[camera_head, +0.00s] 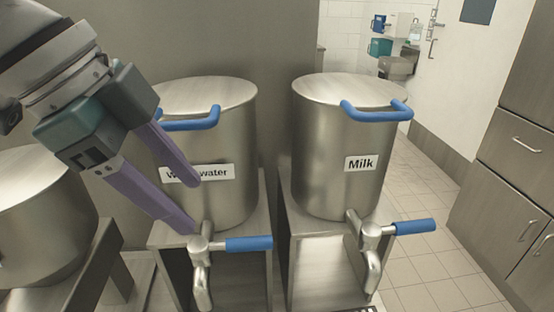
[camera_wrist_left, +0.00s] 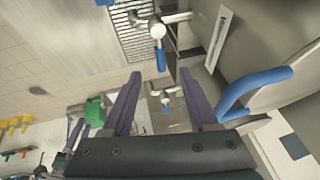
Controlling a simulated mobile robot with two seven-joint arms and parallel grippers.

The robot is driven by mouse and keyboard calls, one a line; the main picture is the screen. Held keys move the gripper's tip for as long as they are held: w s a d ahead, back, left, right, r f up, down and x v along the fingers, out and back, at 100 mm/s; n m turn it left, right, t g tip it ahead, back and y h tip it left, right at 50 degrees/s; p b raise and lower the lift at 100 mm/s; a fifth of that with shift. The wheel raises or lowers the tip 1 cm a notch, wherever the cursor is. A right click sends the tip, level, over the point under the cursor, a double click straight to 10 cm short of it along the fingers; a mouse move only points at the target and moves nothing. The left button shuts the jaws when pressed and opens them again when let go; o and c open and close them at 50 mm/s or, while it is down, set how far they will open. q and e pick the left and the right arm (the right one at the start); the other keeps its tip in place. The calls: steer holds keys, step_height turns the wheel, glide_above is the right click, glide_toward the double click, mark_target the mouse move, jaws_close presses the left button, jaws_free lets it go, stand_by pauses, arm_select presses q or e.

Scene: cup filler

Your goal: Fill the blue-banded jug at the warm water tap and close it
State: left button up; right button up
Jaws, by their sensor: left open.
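The warm water urn (camera_head: 228,140) is a steel pot with a label partly covered by my left gripper. Its tap (camera_head: 200,262) has a blue lever (camera_head: 249,243) pointing right in the head view. My left gripper (camera_head: 193,207) has two purple fingers spread apart, empty, in front of the urn and just above and left of the tap. In the left wrist view, a near tap (camera_wrist_left: 158,30) with a blue lever lies beyond the open fingers. I cannot make out the blue-banded jug in either view.
The Milk urn (camera_head: 345,150) stands to the right with its own tap (camera_head: 371,240) and blue lever. Another steel vessel (camera_head: 40,215) is at the left. A drip grate (camera_wrist_left: 130,35) shows in the wrist view. Drawers (camera_head: 515,165) line the right; tiled floor (camera_head: 430,270) is clear.

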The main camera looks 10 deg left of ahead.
mark_target(230, 241)
arm_select(q)
steer(key=p+x, duration=0.1)
steer(key=x, duration=0.8)
steer(key=shift+w+f, duration=0.15)
steer(key=shift+f, duration=0.25)
steer(key=shift+c, duration=0.2)
jaws_close()
